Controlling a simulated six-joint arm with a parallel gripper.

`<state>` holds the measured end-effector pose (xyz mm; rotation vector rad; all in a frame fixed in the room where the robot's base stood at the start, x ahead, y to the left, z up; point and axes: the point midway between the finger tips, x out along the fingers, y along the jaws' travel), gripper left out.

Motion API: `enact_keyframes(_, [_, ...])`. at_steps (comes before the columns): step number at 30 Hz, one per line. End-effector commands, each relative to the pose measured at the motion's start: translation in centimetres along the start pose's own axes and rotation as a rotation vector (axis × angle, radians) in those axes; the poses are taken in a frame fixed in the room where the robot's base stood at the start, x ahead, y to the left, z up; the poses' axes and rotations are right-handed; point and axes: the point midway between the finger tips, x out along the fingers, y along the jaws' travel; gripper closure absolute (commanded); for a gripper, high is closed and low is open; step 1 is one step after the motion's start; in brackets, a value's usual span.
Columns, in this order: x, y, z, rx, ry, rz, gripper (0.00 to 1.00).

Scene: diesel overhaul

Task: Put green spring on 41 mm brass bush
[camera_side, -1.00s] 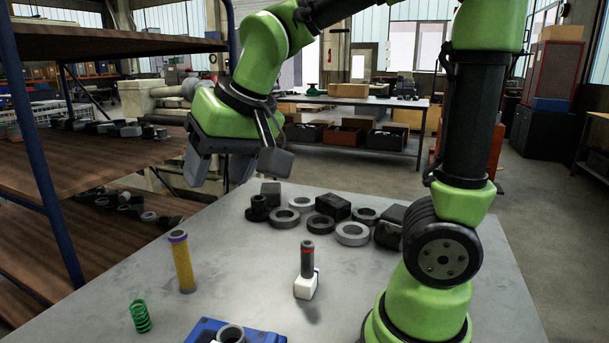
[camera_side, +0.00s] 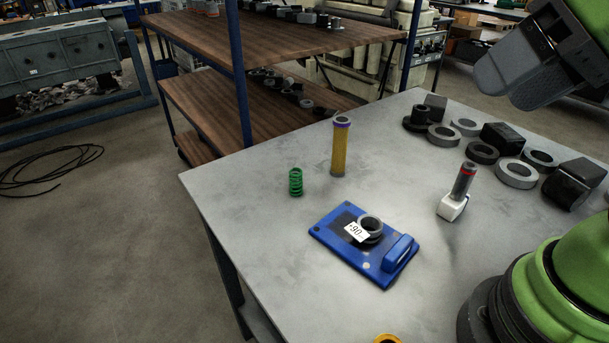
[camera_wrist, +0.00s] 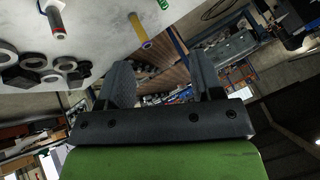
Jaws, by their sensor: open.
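The green spring (camera_side: 296,182) stands upright on the grey table, left of a tall brass-yellow cylinder (camera_side: 340,152) with a purple band near its top. In the wrist view the spring (camera_wrist: 163,4) is cut by the top edge, near the yellow cylinder (camera_wrist: 139,28). A gold-coloured ring (camera_side: 387,339) is cut off at the bottom of the side view. I cannot tell which of these two is the 41 mm brass bush. My gripper (camera_side: 528,82) is open and empty, high at the right, well away from the spring; both fingers show in the wrist view (camera_wrist: 163,75).
A blue plate (camera_side: 335,240) carries a dark-and-grey ring (camera_side: 370,225) and a white label. A red-banded pin (camera_side: 464,180) rises from a white block (camera_side: 452,207). Several rings and black blocks (camera_side: 502,138) crowd the back right. The table's left part is clear.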

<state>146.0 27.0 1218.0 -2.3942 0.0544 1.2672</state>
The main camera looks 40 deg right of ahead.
Motion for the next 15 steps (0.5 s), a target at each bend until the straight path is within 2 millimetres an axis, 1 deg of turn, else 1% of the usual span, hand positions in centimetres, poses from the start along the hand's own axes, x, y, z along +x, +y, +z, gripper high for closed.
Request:
enact_keyframes(2, [0.5, -0.2, -0.9, -0.012, -0.011, 0.011, 0.40])
enact_keyframes(5, [1.7, -0.8, -3.0, -0.043, -0.029, 0.032, 0.40])
enact_keyframes(8, [3.9, -1.5, -5.7, -0.087, -0.052, 0.060, 0.40])
enact_keyframes(9, [5.0, -1.8, -6.8, -0.107, -0.060, 0.071, 0.40])
enact_keyframes(11, [6.8, -2.1, -8.2, -0.137, -0.073, 0.084, 0.40])
enact_keyframes(14, [10.4, -2.6, -10.2, -0.188, -0.096, 0.106, 0.40])
enact_keyframes(15, [11.9, -2.7, -10.8, -0.210, -0.105, 0.114, 0.40])
